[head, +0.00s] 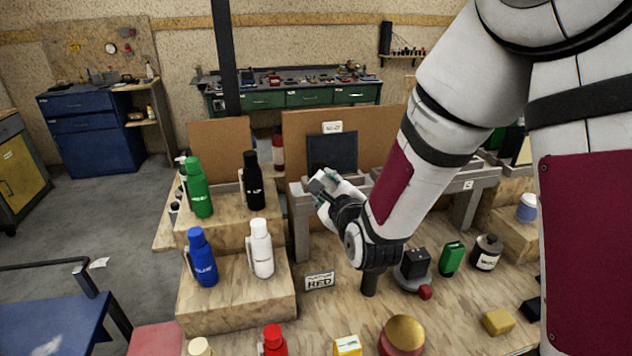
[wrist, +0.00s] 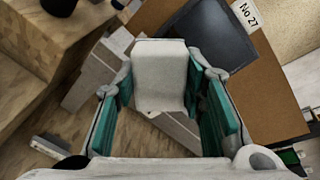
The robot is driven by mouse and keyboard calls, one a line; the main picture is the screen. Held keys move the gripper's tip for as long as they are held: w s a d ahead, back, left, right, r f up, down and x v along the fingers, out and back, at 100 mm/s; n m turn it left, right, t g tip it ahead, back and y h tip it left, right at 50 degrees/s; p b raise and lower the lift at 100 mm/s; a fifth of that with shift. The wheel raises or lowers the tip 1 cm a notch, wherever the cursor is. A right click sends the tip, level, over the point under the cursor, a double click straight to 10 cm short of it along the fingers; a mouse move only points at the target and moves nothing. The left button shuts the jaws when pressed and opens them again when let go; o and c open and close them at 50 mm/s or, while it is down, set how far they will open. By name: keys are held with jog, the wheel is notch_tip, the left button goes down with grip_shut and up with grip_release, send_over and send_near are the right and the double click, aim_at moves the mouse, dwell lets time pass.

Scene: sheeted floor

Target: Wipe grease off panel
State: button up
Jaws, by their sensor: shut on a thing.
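My gripper (head: 326,192) is shut on a pale whitish block (wrist: 160,72), which may be a wiping pad. The block sits between the two teal-lined fingers (wrist: 162,98) in the wrist view. A dark square panel (head: 333,148) stands upright against a brown board at the back of the bench, with a white number label above it. In the wrist view the panel (wrist: 222,42) lies ahead and to the right of the block. The block appears apart from the panel, though the exact gap is hard to tell. I cannot make out any grease on the panel.
Green (head: 199,188), black (head: 254,182), blue (head: 202,258) and white (head: 262,248) bottles stand on stepped wooden blocks to the left. A small sign (head: 320,281) stands on the bench.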

aim_at(311, 169)
jog(key=shift+s+a+r+t, duration=0.2)
jog(key=shift+a+r+t, duration=0.35)
jog(key=shift+r, duration=0.2)
jog(key=shift+r+b, duration=0.15)
jog(key=shift+b, duration=0.15)
jog(key=shift+b+x, duration=0.85)
jog(key=shift+x, duration=2.05)
jog(key=shift+b+x, duration=0.5)
jog(key=shift+x, duration=0.4)
jog(key=shift+w+d+b, duration=0.15)
jog(key=shift+d+b, duration=0.1)
jog(key=shift+d, duration=0.7)
jog(key=shift+w+d+b, duration=0.15)
jog(key=shift+d+b, duration=0.1)
jog(key=shift+d, duration=0.75)
jog(key=shift+w, duration=0.1)
jog(key=shift+s+a+b, duration=0.15)
jog(key=shift+a+b, duration=0.05)
jog(key=shift+a, duration=0.95)
jog(key=shift+s+a+b, duration=0.2)
jog(key=shift+a, duration=0.9)
